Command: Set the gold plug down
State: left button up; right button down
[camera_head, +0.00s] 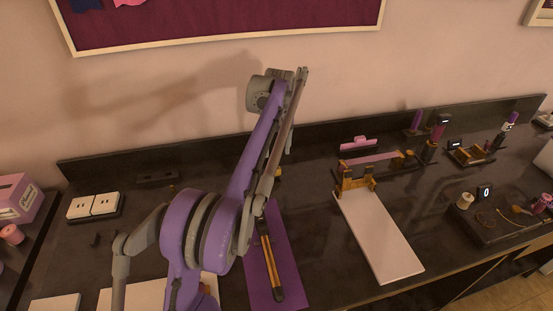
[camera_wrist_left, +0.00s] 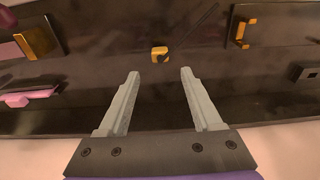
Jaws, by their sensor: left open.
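A small blocky gold piece, apparently the gold plug (camera_wrist_left: 160,54), rests on the dark counter in the left wrist view. A gold patch (camera_head: 278,172) beside my arm in the head view looks like the same piece. My left gripper (camera_wrist_left: 160,74) is open, with nothing between its fingers. The gold piece shows just beyond the fingertips, between their lines, apart from both. I cannot tell the height of the fingers above the counter. In the head view my purple left arm hides most of this gripper. My right gripper is not in view.
A gold bracket (camera_wrist_left: 242,30) stands right of the gold piece in the wrist view. A purple mat (camera_head: 288,245) holds a dark and gold tool (camera_head: 268,255). A white board (camera_head: 378,235) with gold stands lies right. White sockets (camera_head: 80,207) sit left. The wall borders the counter's back.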

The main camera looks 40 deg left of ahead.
pick_arm(q)
notch_tip(320, 180, up, 4)
jog(key=shift+s+d+r, duration=0.1)
jog(key=shift+d+r, duration=0.05)
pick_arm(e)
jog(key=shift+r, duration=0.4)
